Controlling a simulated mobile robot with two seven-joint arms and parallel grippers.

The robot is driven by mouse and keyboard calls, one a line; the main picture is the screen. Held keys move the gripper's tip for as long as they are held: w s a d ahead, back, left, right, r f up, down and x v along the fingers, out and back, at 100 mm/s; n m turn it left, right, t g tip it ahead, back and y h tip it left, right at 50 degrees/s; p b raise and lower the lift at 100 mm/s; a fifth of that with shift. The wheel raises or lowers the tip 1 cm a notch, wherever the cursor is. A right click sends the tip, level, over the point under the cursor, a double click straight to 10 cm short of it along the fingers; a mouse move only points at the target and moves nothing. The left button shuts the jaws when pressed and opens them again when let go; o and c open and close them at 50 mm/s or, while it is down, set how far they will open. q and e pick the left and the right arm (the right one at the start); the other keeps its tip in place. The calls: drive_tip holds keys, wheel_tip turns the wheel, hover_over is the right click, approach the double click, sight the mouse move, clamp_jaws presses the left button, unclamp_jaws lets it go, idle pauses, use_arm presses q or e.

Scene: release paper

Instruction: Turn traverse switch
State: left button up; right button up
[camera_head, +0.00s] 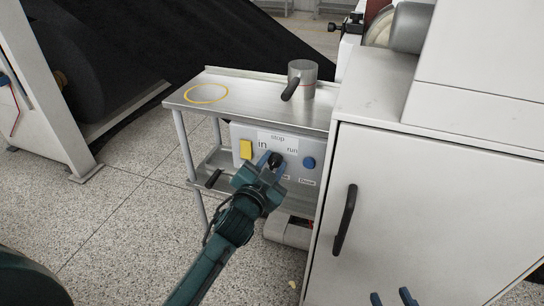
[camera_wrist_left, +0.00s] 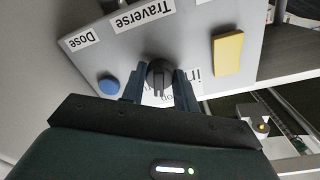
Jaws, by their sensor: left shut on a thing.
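The black traverse switch (camera_wrist_left: 159,75) is a round knob with a raised ridge on the grey control panel. Its ridge runs roughly up and down in the left wrist view. My left gripper (camera_wrist_left: 158,90) is shut on the knob, with one blue finger on each side. In the head view my left gripper (camera_head: 268,163) is at the panel and mostly covers the knob. Its "Traverse" label (camera_wrist_left: 145,19) is upside down in the wrist view. My right gripper (camera_head: 392,298) shows only two blue fingertips, apart, at the bottom edge, in front of the white cabinet.
The panel also carries a yellow block (camera_head: 246,149) and a blue button (camera_head: 308,163). A metal table (camera_head: 235,98) above it holds a steel cup (camera_head: 303,78). A white cabinet (camera_head: 420,200) with a black handle (camera_head: 345,220) stands close on the right. Open floor lies left.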

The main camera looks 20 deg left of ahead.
use_arm(q)
drive_tip(key=m+p, duration=0.1)
drive_tip(key=m, duration=0.1)
drive_tip(key=shift+d+r+m+p, duration=0.1)
drive_tip(key=shift+r+m+p, duration=0.05)
drive_tip(key=shift+m+p, duration=1)
drive_tip(key=shift+m, duration=0.85)
use_arm(e)
drive_tip(key=shift+s+d+r+m+g+h, duration=0.25)
drive_tip(key=shift+s+r+m+g, duration=0.1)
drive_tip(key=shift+r, duration=0.2)
drive_tip(key=shift+s+d+r+m+g+h, duration=0.15)
drive_tip(key=shift+s+d+r+m+g, duration=0.15)
drive_tip(key=shift+r, duration=0.2)
use_arm(q)
drive_tip(key=o, duration=1)
drive_tip(key=shift+s, duration=0.1)
drive_tip(key=s, duration=0.8)
drive_tip(key=s+a+p, duration=0.1)
drive_tip(key=s, duration=0.4)
drive_tip(key=shift+r, duration=0.15)
use_arm(e)
drive_tip(key=shift+d+r+m, duration=0.2)
drive_tip(key=shift+r+m, duration=0.05)
drive_tip(key=shift+r, duration=0.35)
drive_tip(key=shift+s, duration=0.1)
